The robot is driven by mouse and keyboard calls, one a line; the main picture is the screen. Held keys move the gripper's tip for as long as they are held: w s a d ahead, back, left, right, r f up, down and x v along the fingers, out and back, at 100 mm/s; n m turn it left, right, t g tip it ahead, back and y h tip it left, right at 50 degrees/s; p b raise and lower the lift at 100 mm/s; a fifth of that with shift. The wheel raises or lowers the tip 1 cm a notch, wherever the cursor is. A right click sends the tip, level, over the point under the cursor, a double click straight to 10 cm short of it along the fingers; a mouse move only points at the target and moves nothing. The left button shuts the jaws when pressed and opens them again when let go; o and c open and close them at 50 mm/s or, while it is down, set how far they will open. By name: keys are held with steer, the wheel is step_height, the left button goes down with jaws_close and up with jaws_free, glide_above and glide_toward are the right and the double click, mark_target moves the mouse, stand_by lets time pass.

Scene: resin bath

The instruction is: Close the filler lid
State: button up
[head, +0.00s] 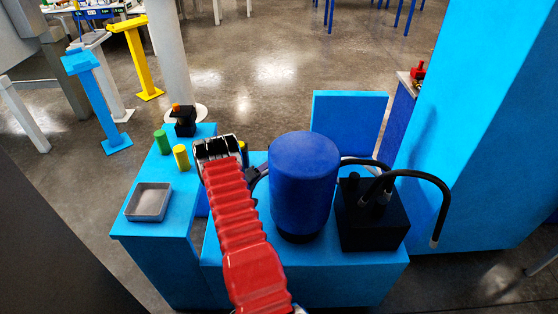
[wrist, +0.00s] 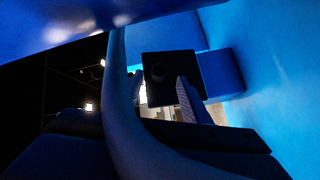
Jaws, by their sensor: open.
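A dark square panel (wrist: 178,66) with a round knob shows in the wrist view; it may be the filler lid, but I cannot tell for sure. My gripper (wrist: 160,80) is open, with one finger either side of the knob's line of sight and nothing visibly held. The gap to the panel cannot be judged. In the head view my red arm reaches forward over the blue bench (head: 215,262); the fingers are not clear there. A black box (head: 372,222) with fittings and hoses stands on the bench, right of a large blue cylinder (head: 305,185).
A grey tray (head: 135,216), a green cylinder (head: 162,141) and a yellow cylinder (head: 181,157) stand on the left. An upright blue panel (head: 350,122) rises behind the blue cylinder. A tall blue block (head: 475,130) bounds the right. A dark curved tube (wrist: 125,130) crosses the wrist view.

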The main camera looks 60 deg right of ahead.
steer(key=x, duration=0.5)
steer(key=shift+c, duration=0.4)
jaws_close()
stand_by(0.5)
